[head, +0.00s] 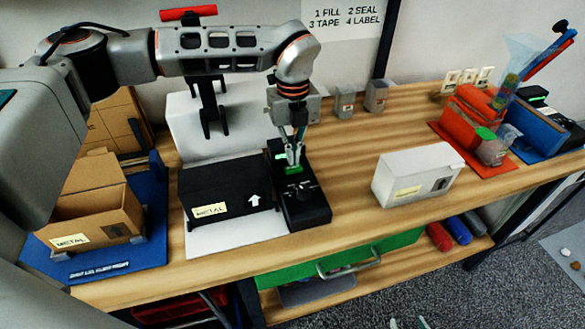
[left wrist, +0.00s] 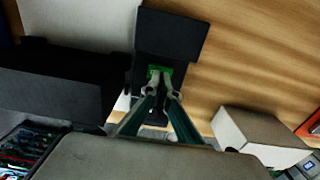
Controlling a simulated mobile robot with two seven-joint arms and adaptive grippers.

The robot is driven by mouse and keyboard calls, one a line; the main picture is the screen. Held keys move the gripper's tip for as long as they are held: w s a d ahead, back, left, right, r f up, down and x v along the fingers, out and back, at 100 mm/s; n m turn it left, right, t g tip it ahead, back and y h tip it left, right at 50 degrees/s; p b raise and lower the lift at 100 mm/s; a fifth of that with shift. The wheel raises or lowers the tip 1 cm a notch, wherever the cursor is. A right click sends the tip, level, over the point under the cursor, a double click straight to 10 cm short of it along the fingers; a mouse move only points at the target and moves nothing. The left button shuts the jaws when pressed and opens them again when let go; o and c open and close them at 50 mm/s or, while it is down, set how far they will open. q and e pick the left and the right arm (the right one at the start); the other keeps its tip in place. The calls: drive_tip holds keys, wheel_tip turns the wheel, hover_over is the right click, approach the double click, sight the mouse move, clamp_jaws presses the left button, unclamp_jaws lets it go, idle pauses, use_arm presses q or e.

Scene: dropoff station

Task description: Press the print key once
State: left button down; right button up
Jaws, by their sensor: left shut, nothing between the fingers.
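A black label printer (head: 306,208) stands on the wooden bench, with a small green print key (head: 293,170) on its top. The key also shows in the left wrist view (left wrist: 160,71), just beyond my fingertips. My left gripper (head: 295,160) points down over the printer, shut and empty, with its tips at the green key. I cannot tell whether the tips touch the key or hover just above it; they partly hide it. My left gripper also shows in the left wrist view (left wrist: 162,92).
A black box labelled METAL (head: 228,193) stands close left of the printer. An open cardboard box (head: 95,212) sits on a blue mat further left. A white box (head: 417,174) stands to the right, with bare bench between.

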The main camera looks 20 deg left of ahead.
sight(293, 168)
use_arm(q)
drive_tip(key=shift+f+b, duration=0.6)
drive_tip(key=shift+f, duration=0.55)
idle(1.0)
drive_tip(key=shift+r, duration=0.1)
drive_tip(key=shift+r+p, duration=1.15)
drive_tip(key=shift+r, duration=0.55)
drive_tip(key=shift+r+p, duration=0.95)
drive_tip(key=shift+r, duration=0.8)
drive_tip(key=shift+f, duration=0.1)
